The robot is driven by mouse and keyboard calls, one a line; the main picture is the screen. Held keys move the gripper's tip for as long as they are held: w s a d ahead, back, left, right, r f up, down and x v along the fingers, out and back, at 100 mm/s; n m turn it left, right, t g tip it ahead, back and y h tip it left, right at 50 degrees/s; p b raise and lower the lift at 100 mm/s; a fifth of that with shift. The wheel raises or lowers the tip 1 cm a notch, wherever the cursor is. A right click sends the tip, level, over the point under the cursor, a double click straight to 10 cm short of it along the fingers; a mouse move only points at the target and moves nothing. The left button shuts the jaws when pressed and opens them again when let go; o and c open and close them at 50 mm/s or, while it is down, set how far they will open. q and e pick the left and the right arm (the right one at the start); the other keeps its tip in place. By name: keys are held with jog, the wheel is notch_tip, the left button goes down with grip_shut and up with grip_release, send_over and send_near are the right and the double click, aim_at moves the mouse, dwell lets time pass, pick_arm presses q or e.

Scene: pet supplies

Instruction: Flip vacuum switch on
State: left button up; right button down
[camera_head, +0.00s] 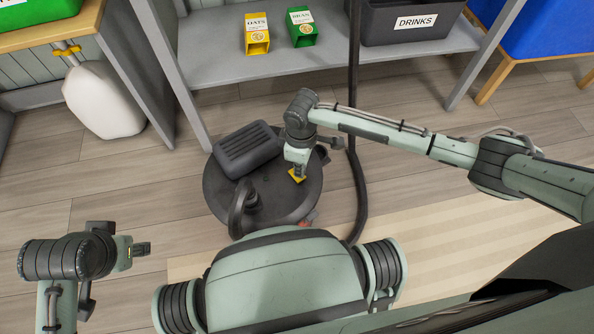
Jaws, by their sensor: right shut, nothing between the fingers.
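The vacuum (222,197) is a round, dark grey body on the floor in the head view, with a ribbed box and a curved handle on top. My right gripper (298,172) points down over the right part of its top. It is shut with nothing held. A small yellow piece (297,176), possibly the switch, shows right at its fingertips; I cannot tell whether they touch or which way the piece is set. A small reddish part (308,220) shows at the vacuum's lower right edge. My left gripper (141,249) is at lower left, away from the vacuum; its finger gap is unclear.
A dark hose (355,120) runs upright just right of the vacuum. A white jug-like container (103,100) stands at left.

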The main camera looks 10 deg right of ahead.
pick_arm(q)
jog(key=shift+f+b, duration=0.45)
jog(key=shift+b, duration=0.05)
pick_arm(e)
jog(key=shift+f, duration=1.1)
jog(key=shift+r, duration=0.15)
jog(key=shift+r+p, duration=1.05)
jog(key=shift+p, duration=0.4)
jog(key=shift+r+p, duration=0.5)
jog(key=shift+p, duration=0.1)
jog(key=shift+r+p, duration=0.75)
jog(key=shift+p, duration=0.1)
jog(key=shift+r+p, duration=0.65)
jog(key=shift+p, duration=0.1)
pick_arm(q)
notch_tip(320, 180, down, 16)
jog(key=g+p, duration=0.1)
jog(key=shift+f+h, duration=0.15)
jog(key=shift+h, duration=0.25)
pick_arm(e)
jog(key=shift+r, duration=0.4)
